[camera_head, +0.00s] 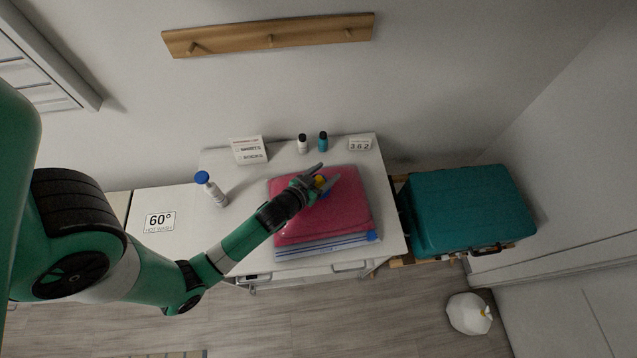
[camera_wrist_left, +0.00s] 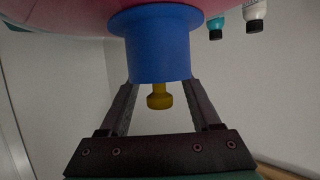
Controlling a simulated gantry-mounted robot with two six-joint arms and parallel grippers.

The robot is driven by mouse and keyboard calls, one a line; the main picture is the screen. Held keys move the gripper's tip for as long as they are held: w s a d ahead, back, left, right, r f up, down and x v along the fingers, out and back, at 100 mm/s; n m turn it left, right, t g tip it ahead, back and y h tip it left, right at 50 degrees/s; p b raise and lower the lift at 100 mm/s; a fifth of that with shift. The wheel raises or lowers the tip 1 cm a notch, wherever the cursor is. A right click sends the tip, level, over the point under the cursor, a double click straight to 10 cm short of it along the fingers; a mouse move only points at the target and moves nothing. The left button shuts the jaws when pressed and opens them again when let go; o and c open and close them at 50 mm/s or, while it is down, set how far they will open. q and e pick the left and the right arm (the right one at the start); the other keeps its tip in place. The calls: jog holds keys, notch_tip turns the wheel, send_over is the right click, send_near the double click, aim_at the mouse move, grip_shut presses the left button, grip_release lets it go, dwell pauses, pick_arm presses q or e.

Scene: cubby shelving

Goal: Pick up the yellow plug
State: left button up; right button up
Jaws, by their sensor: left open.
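The yellow plug (camera_head: 320,180) sits in a blue round collar (camera_head: 326,192) on top of the pink-red bag (camera_head: 350,215). In the left wrist view the yellow plug (camera_wrist_left: 159,97) sticks out of the blue collar (camera_wrist_left: 158,50) toward my gripper. My left gripper (camera_head: 329,172) is open over the bag. In the wrist view its two fingers (camera_wrist_left: 161,92) stand apart on either side of the plug, with gaps on both sides. The tips reach close to the collar's rim; I cannot tell whether they touch it. My right gripper is not in view.
A white bottle with a blue cap (camera_head: 211,190) stands left of the bag. Two small bottles (camera_head: 302,144) (camera_head: 322,141), a sign (camera_head: 248,150) and a number card (camera_head: 360,144) stand behind it. A teal case (camera_head: 465,210) is at the right. The white top left of the bag is mostly free.

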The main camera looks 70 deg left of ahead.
pick_arm(q)
grip_shut()
dwell(0.3)
jog(key=shift+r, duration=0.55)
notch_tip(320, 180, up, 3)
jog(key=shift+f+p, duration=0.2)
jog(key=shift+p, duration=0.35)
jog(key=s+d+r+p, duration=0.5)
jog(key=s+d+r, duration=0.3)
jog(key=d, duration=0.3)
jog(key=shift+s+r, duration=0.35)
jog(key=shift+r, duration=0.35)
